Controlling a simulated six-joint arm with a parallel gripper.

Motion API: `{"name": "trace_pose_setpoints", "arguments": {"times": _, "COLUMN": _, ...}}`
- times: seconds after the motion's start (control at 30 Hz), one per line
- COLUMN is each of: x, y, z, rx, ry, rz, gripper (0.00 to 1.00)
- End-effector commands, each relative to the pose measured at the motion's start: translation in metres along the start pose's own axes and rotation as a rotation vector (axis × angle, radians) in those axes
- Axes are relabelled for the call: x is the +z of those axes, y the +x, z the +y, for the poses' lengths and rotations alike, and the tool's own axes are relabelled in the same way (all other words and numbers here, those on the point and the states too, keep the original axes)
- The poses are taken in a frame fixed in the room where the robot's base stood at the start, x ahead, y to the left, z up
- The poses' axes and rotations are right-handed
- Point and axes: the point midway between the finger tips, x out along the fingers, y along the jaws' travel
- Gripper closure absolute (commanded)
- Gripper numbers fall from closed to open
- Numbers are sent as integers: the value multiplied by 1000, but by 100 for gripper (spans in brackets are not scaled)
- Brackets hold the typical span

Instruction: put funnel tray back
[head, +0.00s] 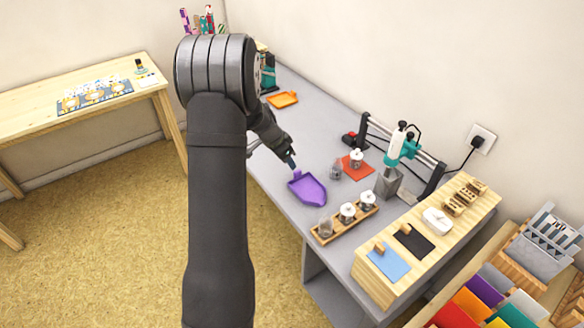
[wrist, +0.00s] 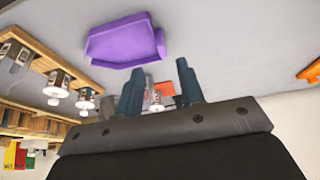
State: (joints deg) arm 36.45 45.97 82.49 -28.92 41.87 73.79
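A purple scoop-shaped tray (head: 308,188), likely the funnel tray, lies on the grey table with a raised end towards my gripper. It also shows in the wrist view (wrist: 120,42), near the top. My gripper (head: 291,163) is just behind the tray's raised end in the head view. In the wrist view my gripper (wrist: 160,68) has its two dark blue fingers apart with nothing held between them. The fingertips appear clear of the tray. An orange tray (head: 283,99) lies further back on the table, and its edge shows in the wrist view (wrist: 310,71).
A wooden rack (head: 341,222) with jars stands right of the purple tray. A jar on a red-orange mat (head: 364,171) and a teal-and-white press (head: 399,146) stand behind. A wooden stand (head: 430,240) holds pads and stamps. Bare table lies between the two trays.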

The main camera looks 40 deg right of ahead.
Motion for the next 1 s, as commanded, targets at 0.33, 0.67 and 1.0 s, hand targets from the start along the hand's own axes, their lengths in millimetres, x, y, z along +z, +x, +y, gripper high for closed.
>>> {"name": "trace_pose_setpoints", "arguments": {"times": 0.33, "x": 0, "y": -34, "z": 0, "rx": -1, "ry": 0, "rz": 0, "gripper": 65}}
{"name": "trace_pose_setpoints", "arguments": {"times": 0.67, "x": 0, "y": -34, "z": 0, "rx": 0, "ry": 0, "rz": 0, "gripper": 65}}
{"name": "trace_pose_setpoints", "arguments": {"times": 1.0, "x": 1, "y": 7, "z": 1, "rx": 4, "ry": 0, "rz": -2, "gripper": 65}}
